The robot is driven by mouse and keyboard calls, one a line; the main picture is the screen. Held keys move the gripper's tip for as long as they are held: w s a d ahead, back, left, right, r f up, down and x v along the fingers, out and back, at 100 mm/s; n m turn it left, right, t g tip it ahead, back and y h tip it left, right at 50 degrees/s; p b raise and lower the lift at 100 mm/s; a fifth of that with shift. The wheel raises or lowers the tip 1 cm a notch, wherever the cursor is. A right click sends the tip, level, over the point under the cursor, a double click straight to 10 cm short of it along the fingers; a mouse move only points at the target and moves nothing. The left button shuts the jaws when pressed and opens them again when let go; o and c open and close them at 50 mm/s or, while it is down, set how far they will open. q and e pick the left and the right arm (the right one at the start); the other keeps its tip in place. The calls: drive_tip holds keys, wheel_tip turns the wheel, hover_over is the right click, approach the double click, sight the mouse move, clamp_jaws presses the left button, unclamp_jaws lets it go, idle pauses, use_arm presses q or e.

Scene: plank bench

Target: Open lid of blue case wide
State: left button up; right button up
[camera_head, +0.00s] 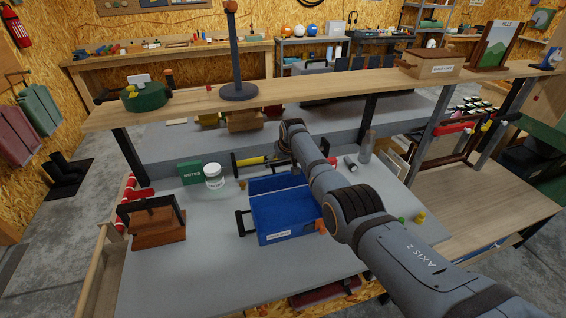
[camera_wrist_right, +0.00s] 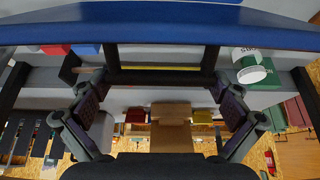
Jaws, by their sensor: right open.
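The blue case (camera_head: 285,226) sits on the grey bench top with a white label on its front and a black handle at its left side. Its blue lid (camera_head: 272,184) stands raised at the back; the arm hides part of it. My right arm reaches over the case. My right gripper (camera_head: 284,160) is by the far side of the lid, mostly hidden in the head view. In the right wrist view the gripper (camera_wrist_right: 163,98) is open, its fingers spread apart. A black frame-like bar (camera_wrist_right: 160,76) lies between them, and a blue edge (camera_wrist_right: 160,34) spans the top. Contact cannot be told.
A green notes box (camera_head: 190,173) and a white jar (camera_head: 213,176) stand left of the case, with a brown case (camera_head: 155,222) nearer. A grey bottle (camera_head: 366,147) stands at the right. A wooden shelf (camera_head: 310,86) crosses above the bench's back. The bench front is clear.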

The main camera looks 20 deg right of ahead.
drive_tip(key=shift+r, duration=0.1)
drive_tip(key=v, duration=1.1)
drive_tip(key=shift+s+r, duration=0.2)
drive_tip(key=shift+r, duration=0.05)
drive_tip(key=shift+c, duration=0.3)
